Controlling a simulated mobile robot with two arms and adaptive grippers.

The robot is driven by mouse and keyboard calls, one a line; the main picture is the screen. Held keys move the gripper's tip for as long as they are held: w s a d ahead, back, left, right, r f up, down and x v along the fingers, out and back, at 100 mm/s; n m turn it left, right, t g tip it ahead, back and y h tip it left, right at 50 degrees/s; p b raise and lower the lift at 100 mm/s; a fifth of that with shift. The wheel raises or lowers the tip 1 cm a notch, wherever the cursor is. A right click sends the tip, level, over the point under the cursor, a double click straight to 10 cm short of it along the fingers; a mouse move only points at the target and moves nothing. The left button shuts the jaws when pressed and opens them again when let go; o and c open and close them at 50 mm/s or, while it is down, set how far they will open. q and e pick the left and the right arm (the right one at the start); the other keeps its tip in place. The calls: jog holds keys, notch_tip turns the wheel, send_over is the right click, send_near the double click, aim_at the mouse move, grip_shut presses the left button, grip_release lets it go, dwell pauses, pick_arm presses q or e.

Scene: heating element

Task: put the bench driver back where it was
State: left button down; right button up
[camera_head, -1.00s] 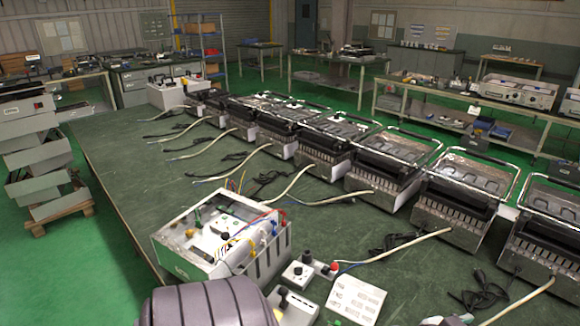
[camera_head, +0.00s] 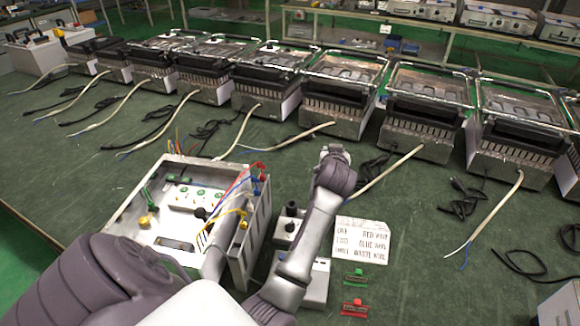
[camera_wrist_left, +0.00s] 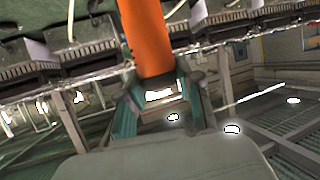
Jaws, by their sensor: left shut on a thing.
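In the left wrist view an orange shaft, which I take to be the handle of the bench driver (camera_wrist_left: 146,38), stands between the two fingers of my left gripper (camera_wrist_left: 158,84). The gripper is shut on it, and the driver's far end runs out of that picture. In the head view my left arm comes in from the lower left and reaches over the bench beside the open white test box (camera_head: 124,222). Its wrist is above the bench, right of the box; the fingers and driver cannot be made out there. My right gripper is in neither view.
A row of heating units (camera_head: 337,92) with loose cables crosses the back of the green bench (camera_head: 400,270). A small control box with black knobs (camera_head: 291,210), a printed card (camera_head: 361,240), a green clip (camera_head: 354,277) and a red clip (camera_head: 354,307) lie near my arm.

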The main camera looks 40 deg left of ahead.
pick_arm(q)
jog(key=s+a+f+n+y+b, duration=0.1)
jog(key=s+a+f+b, duration=0.2)
jog(key=a+f+b, duration=0.4)
jog(key=a+f, duration=0.5)
jog(key=f, duration=0.2)
jog(key=shift+a+g+b, duration=0.25)
jog(key=shift+g+b, duration=0.05)
jog(key=shift+b, duration=0.05)
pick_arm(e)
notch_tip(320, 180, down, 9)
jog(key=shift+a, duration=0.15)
pick_arm(q)
jog(key=shift+r, duration=0.1)
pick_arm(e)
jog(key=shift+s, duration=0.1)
pick_arm(q)
jog(key=shift+f, duration=0.4)
jog(key=c, duration=0.8)
grip_release()
jog(key=shift+o, duration=0.2)
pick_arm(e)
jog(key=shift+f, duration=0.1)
